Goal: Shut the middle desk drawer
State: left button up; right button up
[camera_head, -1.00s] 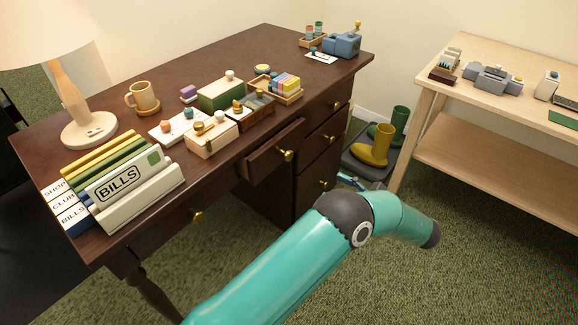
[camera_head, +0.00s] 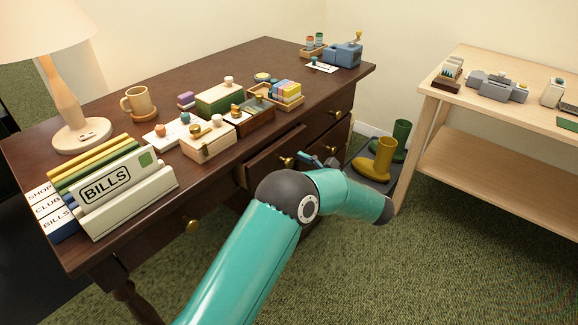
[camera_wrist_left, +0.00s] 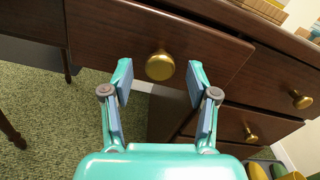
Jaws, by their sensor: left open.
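The middle desk drawer (camera_head: 266,166) is pulled out from the dark wooden desk (camera_head: 90,238), and its front also fills the top of the left wrist view (camera_wrist_left: 110,35). Its brass knob (camera_head: 286,161) is round. My left gripper (camera_head: 312,159) is in front of this drawer. In the left wrist view its two fingers (camera_wrist_left: 160,75) are spread on either side of the knob (camera_wrist_left: 160,65), with gaps on both sides. Whether anything touches the drawer front cannot be told. My right gripper is out of view.
The desk top holds a lamp (camera_head: 78,134), a mug (camera_head: 138,102), a BILLS file holder (camera_head: 140,203) and several small boxes. Boots (camera_head: 376,160) stand on a dark tray right of the desk. A pale wooden bench (camera_head: 480,170) is further right.

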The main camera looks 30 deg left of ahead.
pick_arm(q)
jog(key=shift+w+a, duration=0.15)
jog(key=shift+a, duration=1.25)
jog(key=shift+c, duration=0.3)
grip_shut()
